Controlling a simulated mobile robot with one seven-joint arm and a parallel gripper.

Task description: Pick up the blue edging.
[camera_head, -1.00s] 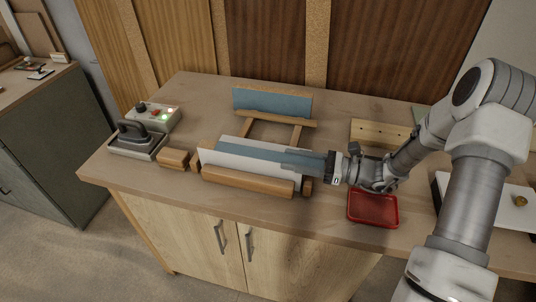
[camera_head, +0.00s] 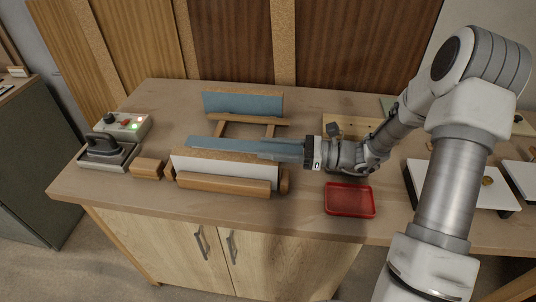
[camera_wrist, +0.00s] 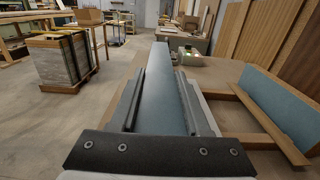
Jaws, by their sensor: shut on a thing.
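The blue edging (camera_head: 215,142) is a long flat strip held level between the fingers of my gripper (camera_head: 272,148). Its free end reaches out to the left. It is just above a white-faced board (camera_head: 225,168), whose tan top edge shows beneath it; it looks apart from the board. In the wrist view the edging (camera_wrist: 160,85) runs straight away from me between the two fingers. My gripper (camera_wrist: 160,105) is shut on it.
A second blue panel (camera_head: 243,103) stands on a wooden frame behind. A wooden roller-like bar (camera_head: 223,184) lies in front of the board. An iron (camera_head: 104,147) and control box (camera_head: 124,125) are at left. A red tray (camera_head: 349,200) lies at right, below my wrist.

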